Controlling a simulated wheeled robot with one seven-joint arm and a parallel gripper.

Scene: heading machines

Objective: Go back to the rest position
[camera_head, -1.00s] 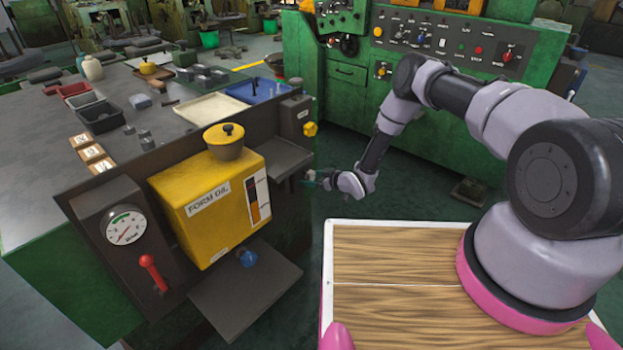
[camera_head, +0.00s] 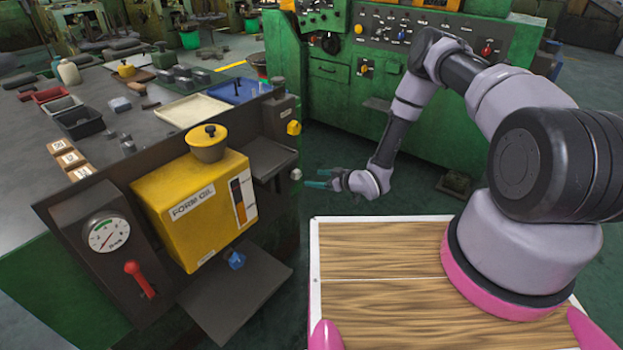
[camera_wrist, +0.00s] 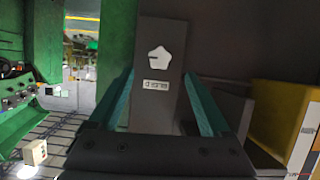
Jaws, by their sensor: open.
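My gripper (camera_head: 322,180) is open and empty in the head view. Its teal fingers point left, toward the right end of the machine bench, and it hangs in the gap between that bench and the green machine. In the wrist view my two teal fingers (camera_wrist: 160,105) stand apart with nothing between them.
The yellow form oil box (camera_head: 196,208) stands on the bench front, with a dark tray (camera_head: 235,300) below it. A gauge (camera_head: 108,235) and red lever (camera_head: 138,277) are at left. The green control machine (camera_head: 400,75) is behind my arm. Dark green floor (camera_head: 400,200) lies clear between.

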